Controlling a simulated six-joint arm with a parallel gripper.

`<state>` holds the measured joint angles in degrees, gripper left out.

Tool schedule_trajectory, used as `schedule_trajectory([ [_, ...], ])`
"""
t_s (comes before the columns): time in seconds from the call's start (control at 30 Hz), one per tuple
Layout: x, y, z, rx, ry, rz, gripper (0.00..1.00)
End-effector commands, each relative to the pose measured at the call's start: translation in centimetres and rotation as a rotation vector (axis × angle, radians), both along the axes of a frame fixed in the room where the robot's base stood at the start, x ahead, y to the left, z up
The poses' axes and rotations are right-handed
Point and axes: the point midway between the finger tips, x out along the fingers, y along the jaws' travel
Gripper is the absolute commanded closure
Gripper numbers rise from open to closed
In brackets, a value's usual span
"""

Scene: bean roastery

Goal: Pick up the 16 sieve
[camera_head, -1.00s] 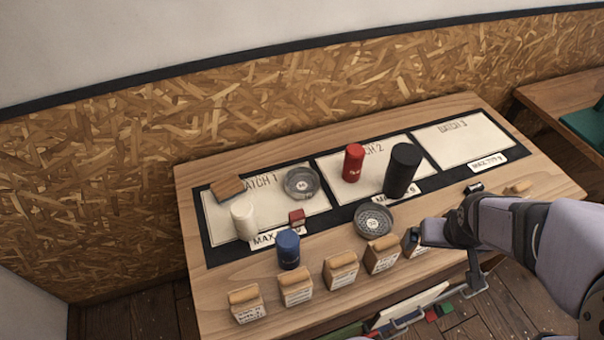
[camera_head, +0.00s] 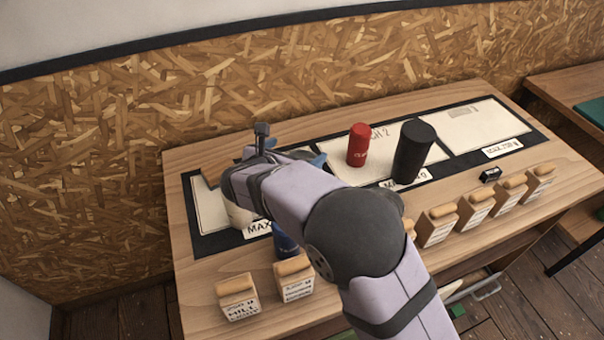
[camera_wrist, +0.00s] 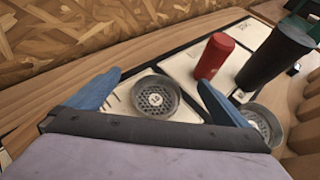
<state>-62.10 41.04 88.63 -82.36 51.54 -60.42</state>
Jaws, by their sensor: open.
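Two round grey metal sieves with perforated bottoms show in the wrist view. One sieve (camera_wrist: 156,98) lies on the Batch 1 card and appears between my fingers, beyond the palm. The other sieve (camera_wrist: 264,122) is at the right, partly covered by my right finger. The number on each is too small to read, so I cannot tell which is the 16. My gripper (camera_wrist: 159,79) is open with blue fingers spread and nothing held. In the head view my arm hides both sieves; one blue fingertip shows by the Batch 1 area.
A red canister (camera_head: 358,145) and a taller black cylinder (camera_head: 413,151) stand right of my gripper on Batch 2. A blue canister (camera_head: 285,240) is partly behind my arm. Several labelled bean bags (camera_head: 438,226) line the table's front edge. The Batch 3 card (camera_head: 470,130) is clear.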

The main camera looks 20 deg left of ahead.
Motion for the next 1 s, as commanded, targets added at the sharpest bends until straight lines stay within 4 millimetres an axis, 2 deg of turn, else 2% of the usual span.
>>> schedule_trajectory([
  [0.13,0.0,0.0,-0.6,-0.003,0.001,0.001,0.0],
  [0.4,0.0,-0.1,-3.2,-0.001,0.002,-0.002,0.0],
  [0.67,0.0,-0.1,-3.7,0.002,0.002,-0.003,0.0],
  [0.93,0.0,-0.2,-7.0,-0.001,0.004,-0.003,0.0],
  [1.0,0.9,-0.2,-7.4,0.002,0.003,-0.005,0.0],
])
